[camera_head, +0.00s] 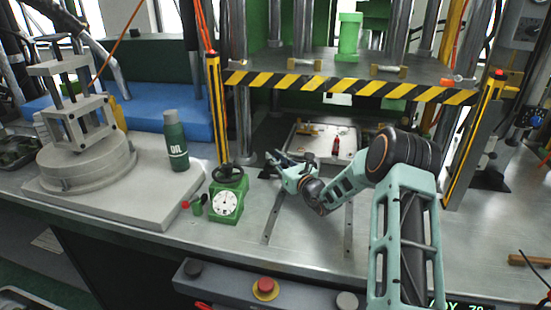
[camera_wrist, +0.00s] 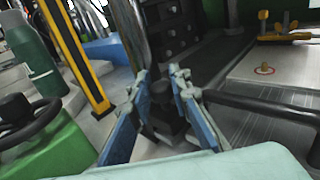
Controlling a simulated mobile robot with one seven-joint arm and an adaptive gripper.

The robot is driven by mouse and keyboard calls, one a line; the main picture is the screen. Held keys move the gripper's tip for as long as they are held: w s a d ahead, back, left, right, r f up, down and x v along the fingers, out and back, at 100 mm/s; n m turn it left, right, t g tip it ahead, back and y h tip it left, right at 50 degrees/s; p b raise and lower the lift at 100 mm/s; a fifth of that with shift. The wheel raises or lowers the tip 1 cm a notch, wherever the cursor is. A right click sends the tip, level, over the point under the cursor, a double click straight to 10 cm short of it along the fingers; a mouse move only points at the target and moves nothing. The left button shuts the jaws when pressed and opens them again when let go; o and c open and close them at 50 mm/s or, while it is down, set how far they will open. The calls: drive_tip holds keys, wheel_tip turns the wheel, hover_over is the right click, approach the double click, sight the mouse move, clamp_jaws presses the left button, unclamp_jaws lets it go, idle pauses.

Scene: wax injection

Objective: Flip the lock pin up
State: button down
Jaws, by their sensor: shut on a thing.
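My gripper (camera_head: 277,160) reaches left and low over the metal bench, just in front of the press opening. In the wrist view its two blue-padded fingers (camera_wrist: 162,112) stand on either side of a dark, knob-like piece (camera_wrist: 165,100), which seems to be the lock pin. The gripper is shut on this piece. Its lower part is hidden between the fingers, and I cannot tell its exact tilt. In the head view the piece is too small and too covered by the gripper to make out.
A white mould plate (camera_head: 311,150) with a red-handled tool (camera_head: 336,147) lies inside the press. A black bar handle (camera_wrist: 262,107) is close right of my fingers. A green valve with gauge (camera_head: 228,203) and an oil bottle (camera_head: 175,140) stand left. A striped guard (camera_head: 350,86) hangs above.

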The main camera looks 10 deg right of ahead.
drive_tip(key=shift+r, duration=1.35)
drive_tip(key=c, duration=2)
unclamp_jaws()
drive_tip(key=shift+r, duration=0.1)
drive_tip(key=shift+c, duration=0.2)
drive_tip(key=v, duration=1.2)
